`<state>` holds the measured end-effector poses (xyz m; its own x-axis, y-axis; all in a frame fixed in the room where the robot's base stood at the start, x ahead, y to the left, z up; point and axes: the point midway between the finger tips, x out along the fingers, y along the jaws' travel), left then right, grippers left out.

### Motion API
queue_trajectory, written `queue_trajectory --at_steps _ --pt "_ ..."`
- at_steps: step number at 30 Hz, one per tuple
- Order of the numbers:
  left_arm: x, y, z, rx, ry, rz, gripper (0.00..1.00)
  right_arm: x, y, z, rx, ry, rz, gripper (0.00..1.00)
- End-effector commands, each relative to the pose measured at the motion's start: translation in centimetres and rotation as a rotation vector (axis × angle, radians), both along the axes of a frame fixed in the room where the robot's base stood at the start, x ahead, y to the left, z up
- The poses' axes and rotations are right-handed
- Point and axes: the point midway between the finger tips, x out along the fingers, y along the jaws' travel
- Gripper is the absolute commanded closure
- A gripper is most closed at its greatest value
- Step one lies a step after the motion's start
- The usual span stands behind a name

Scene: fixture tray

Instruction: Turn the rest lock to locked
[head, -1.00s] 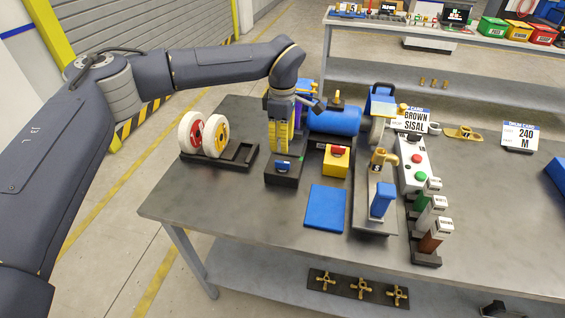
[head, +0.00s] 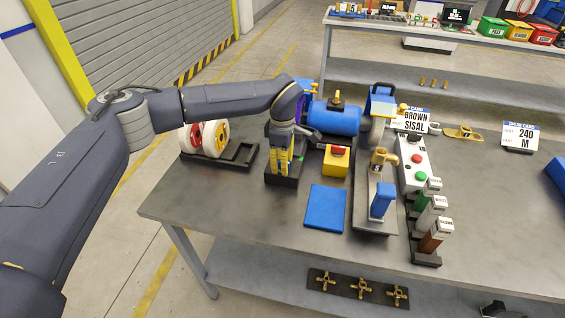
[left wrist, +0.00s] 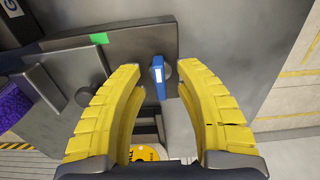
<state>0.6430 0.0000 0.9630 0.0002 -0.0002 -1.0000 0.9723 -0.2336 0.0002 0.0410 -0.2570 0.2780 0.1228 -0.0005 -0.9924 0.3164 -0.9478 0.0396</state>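The rest lock is a small blue lever with a white patch, standing out from a dark fixture. It shows in the left wrist view (left wrist: 158,78), between and just beyond my fingertips. Its long side runs up and down in that picture. A green mark (left wrist: 99,38) is on the fixture plate to its left. In the head view the dark fixture (head: 283,180) stands on the table, and my fingers mostly hide the lever. My left gripper (head: 283,168) points down at it with yellow fingers open (left wrist: 160,72); contact is not visible. My right gripper is out of view.
A reel stand (head: 238,155) with reels is left of the fixture. The table's front left is clear.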

Motion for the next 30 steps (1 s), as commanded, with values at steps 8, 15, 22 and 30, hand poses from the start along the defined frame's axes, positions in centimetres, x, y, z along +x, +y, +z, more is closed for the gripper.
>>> queue_trajectory --at_steps 8,15,22,30 --pt "0.0 0.0 0.01 0.0 0.0 0.0 0.86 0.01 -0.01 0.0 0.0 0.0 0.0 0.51" --pt "0.0 0.0 0.02 0.0 0.0 0.0 1.0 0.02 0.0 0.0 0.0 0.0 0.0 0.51" --pt "0.0 0.02 0.01 0.0 0.0 0.01 1.0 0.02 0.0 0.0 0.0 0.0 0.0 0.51" --pt "-0.01 0.01 0.0 0.001 0.0 0.13 1.0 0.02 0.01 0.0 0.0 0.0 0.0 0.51"
